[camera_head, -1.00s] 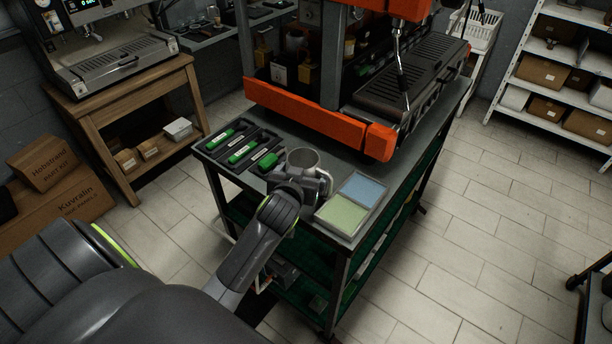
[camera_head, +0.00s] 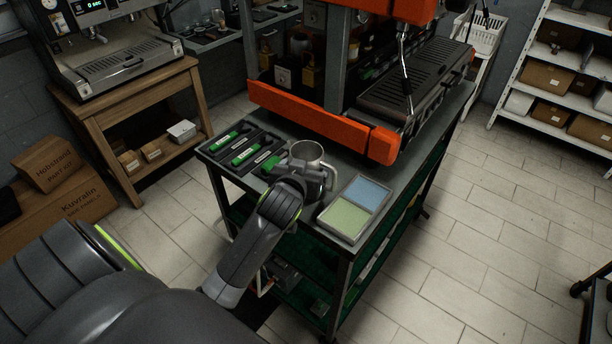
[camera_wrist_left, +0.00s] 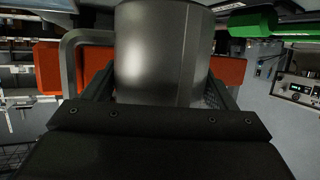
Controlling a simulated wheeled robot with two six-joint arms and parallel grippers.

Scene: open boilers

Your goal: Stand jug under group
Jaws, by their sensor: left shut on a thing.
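A metal jug (camera_head: 307,152) with a side handle is at the bench, in front of the orange-framed coffee machine (camera_head: 330,122). My left gripper (camera_head: 313,178) is shut on the jug, with its fingers mostly hidden by the wrist in the head view. In the left wrist view the jug (camera_wrist_left: 162,50) fills the space between the fingers (camera_wrist_left: 162,98), with its handle at the left. I cannot tell whether its base touches the bench. The machine's drip grate (camera_head: 405,85) lies beyond, to the right. The group is not clearly visible. My right gripper is out of view.
A dark tray with green-handled tools (camera_head: 243,150) is left of the jug. A blue pad (camera_head: 367,193) and a green pad (camera_head: 346,218) lie at its right. The machine's orange lower bar forms an edge behind it. A thin wand (camera_head: 405,75) hangs over the grate.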

